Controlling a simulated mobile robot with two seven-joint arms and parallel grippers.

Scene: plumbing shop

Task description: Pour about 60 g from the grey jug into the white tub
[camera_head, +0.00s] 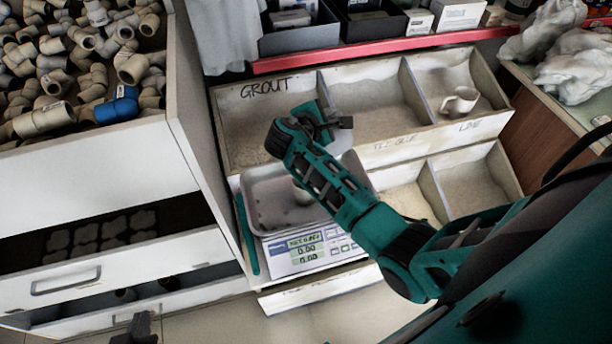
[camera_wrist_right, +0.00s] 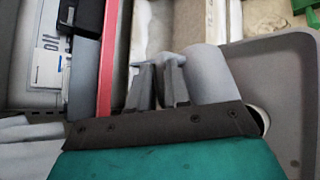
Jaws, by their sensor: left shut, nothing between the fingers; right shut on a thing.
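The grey jug (camera_wrist_right: 207,72) is in my right gripper (camera_wrist_right: 162,78), whose fingers close on its handle side in the right wrist view. In the head view the right gripper (camera_head: 335,122) is above the back edge of the tray, and my arm hides most or all of the jug. The white tub (camera_head: 301,194) stands in the grey tray, mostly hidden behind my right arm. Its rim shows partly in the right wrist view (camera_wrist_right: 262,117), right of the jug. My left gripper (camera_head: 136,330) is shut and empty at the bottom left, away from the tub.
The tray (camera_head: 262,218) sits on a scale (camera_head: 306,251) whose display reads 0.00. Bins of powder (camera_head: 370,112) lie behind and right, one holding a pale mug (camera_head: 460,101). A cabinet with open drawers (camera_head: 90,275) and pipe fittings (camera_head: 60,75) stands left.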

